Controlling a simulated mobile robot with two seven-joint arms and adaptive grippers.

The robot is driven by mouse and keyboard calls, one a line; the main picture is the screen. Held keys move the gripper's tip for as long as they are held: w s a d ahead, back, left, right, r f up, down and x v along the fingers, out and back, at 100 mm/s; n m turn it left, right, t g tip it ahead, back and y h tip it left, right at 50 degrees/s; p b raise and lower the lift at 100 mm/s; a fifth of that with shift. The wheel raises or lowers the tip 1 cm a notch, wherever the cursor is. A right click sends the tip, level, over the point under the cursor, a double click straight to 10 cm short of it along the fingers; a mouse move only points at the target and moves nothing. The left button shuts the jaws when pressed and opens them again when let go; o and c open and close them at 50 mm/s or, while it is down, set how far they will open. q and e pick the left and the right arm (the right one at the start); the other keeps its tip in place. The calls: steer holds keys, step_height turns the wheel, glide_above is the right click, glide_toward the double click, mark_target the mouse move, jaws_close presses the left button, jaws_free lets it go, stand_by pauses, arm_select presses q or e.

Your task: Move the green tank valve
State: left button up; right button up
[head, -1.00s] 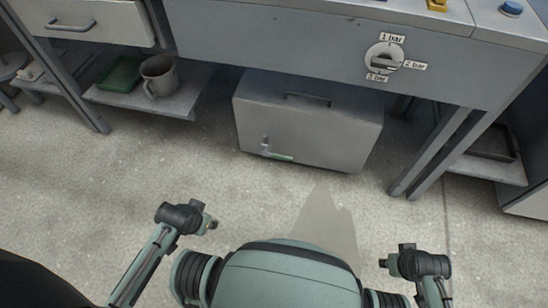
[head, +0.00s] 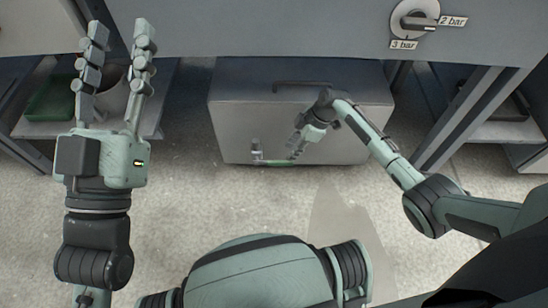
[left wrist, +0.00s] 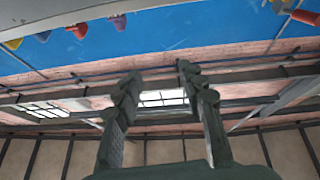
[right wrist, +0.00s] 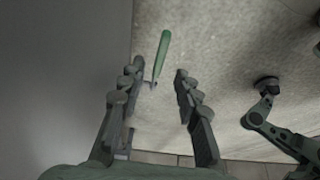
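The green tank valve (head: 279,163) is a green lever on the lower front of a grey tank (head: 235,120) under the bench. In the right wrist view the green lever (right wrist: 162,55) stands out from the grey tank wall, beyond and between my fingertips. My right gripper (head: 297,150) is at the lever's right end in the head view; its fingers (right wrist: 158,80) are apart with nothing between them. Whether it touches the lever I cannot tell. My left gripper (head: 120,35) is raised high at the left, fingers apart and empty, pointing away from the tank; its fingers show in the left wrist view (left wrist: 155,80).
A round dial (head: 415,20) marked 2 bar and 3 bar is on the bench front (head: 300,30). A green tray (head: 50,98) and a grey mug (head: 112,92) sit on the left shelf, partly behind my left gripper. A bench leg (head: 455,120) stands right of the tank. The floor before the tank is clear.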

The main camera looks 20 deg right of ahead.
mark_target(282, 161)
steer(key=b+x, duration=0.2)
steer(key=x, duration=0.3)
steer(key=shift+f, duration=0.3)
arm_select(q)
steer(key=shift+s+a+r+t+h, duration=0.15)
steer(key=shift+s+a+r+t, duration=0.15)
steer(key=shift+s+r+t, duration=0.3)
steer(key=shift+s+a+r+t+h, duration=0.2)
steer(key=shift+s+a+r+t, duration=0.2)
steer(key=shift+r+t, duration=0.25)
steer(key=shift+s+a+r+t+h, duration=0.15)
steer(key=shift+s+a+r+t, duration=0.1)
steer(key=shift+s+r+t, duration=0.35)
arm_select(e)
steer(key=shift+a+f, duration=0.25)
steer(key=shift+f, duration=0.25)
arm_select(q)
steer(key=shift+w, duration=0.1)
arm_select(e)
jaws_close()
